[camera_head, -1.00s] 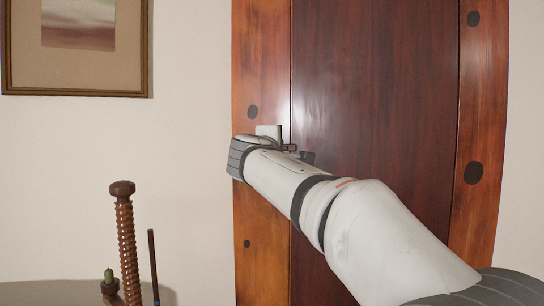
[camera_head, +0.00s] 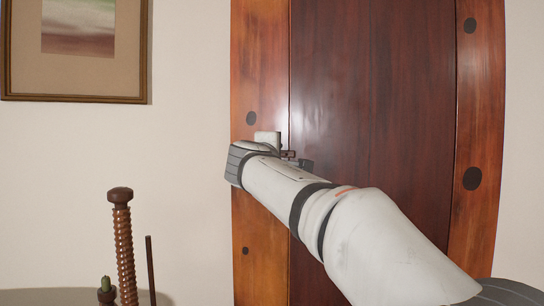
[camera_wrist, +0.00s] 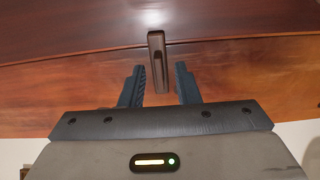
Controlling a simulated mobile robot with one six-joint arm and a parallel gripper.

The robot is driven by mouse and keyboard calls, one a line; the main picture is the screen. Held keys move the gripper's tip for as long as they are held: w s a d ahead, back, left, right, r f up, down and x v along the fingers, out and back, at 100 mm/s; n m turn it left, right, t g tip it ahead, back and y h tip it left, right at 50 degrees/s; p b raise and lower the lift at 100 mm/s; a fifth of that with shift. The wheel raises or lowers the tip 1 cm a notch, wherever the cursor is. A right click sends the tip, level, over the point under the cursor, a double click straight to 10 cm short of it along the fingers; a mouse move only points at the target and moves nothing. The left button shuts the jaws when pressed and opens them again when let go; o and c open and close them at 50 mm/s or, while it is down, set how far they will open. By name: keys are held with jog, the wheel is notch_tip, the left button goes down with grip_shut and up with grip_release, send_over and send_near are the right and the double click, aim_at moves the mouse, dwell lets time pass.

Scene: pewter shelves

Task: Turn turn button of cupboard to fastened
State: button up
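The cupboard has a dark red-brown door (camera_head: 370,90) beside a lighter orange-brown frame (camera_head: 262,70). The wrist view shows the turn button (camera_wrist: 157,55), a narrow brown bar lying across the seam between the dark door (camera_wrist: 80,25) and the lighter frame (camera_wrist: 240,65). My gripper (camera_wrist: 160,68) is open, one finger on each side of the bar's near end, with a visible gap on both sides. I cannot tell how deep the fingers reach around it. In the head view my arm hides most of the turn button and gripper.
A framed picture (camera_head: 78,98) hangs on the pale wall at left. The wall between is clear.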

jog(key=s+a, duration=0.1)
jog(key=s, duration=0.6)
jog(key=shift+s+a, duration=0.15)
jog(key=shift+s, duration=0.1)
jog(key=s+d+f+m+g+h+p, duration=0.1)
jog(key=s+d+f+m+g+p, duration=0.25)
jog(key=d+p, duration=0.5)
jog(key=s+d+f+m+g+p, duration=0.2)
jog(key=s+d+m+g+p, duration=0.25)
jog(key=d+p, duration=0.35)
jog(key=s+d+f+m+g+y+p, duration=0.1)
jog(key=s+f+m+g+y+p, duration=0.1)
jog(key=s+p, duration=0.6)
jog(key=s+d+f+m+g+y+p, duration=0.1)
jog(key=s+f+m+g+y+p, duration=0.1)
jog(key=s+m+g+p, duration=0.3)
jog(key=s+p, duration=0.3)
jog(key=s, duration=0.3)
jog(key=shift+s+d+f+m, duration=0.25)
jog(key=shift+d+f+m, duration=0.05)
jog(key=shift+d+f, duration=0.1)
